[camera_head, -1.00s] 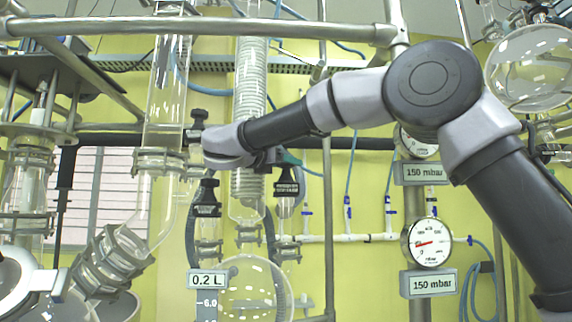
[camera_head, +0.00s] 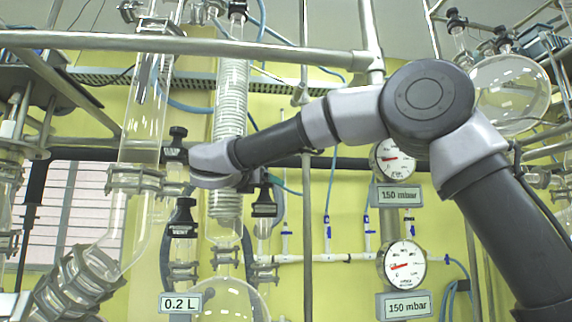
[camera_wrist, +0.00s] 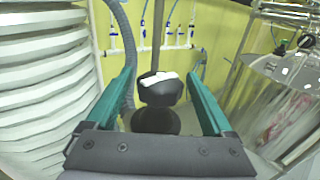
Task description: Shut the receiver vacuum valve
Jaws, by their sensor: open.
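A black valve knob with a pale label (camera_head: 264,200) stands on glassware right of the coiled condenser. Its lettering is too small to read. In the wrist view, a black knob with a white label face (camera_wrist: 160,91) lies between the open fingers of my gripper (camera_wrist: 160,76), with gaps on both sides. A similar knob marked VENT (camera_head: 183,217) stands to the left. The round receiver flask (camera_head: 228,301) is below, beside a 0.2 L sign.
The coiled condenser (camera_head: 229,100) stands close to my gripper; white ribbed glass (camera_wrist: 40,90) fills the wrist view's left side. A metal rail (camera_head: 190,45) crosses above. Two gauges (camera_head: 400,263) marked 150 mbar and a white manifold pipe (camera_head: 320,257) are to the right.

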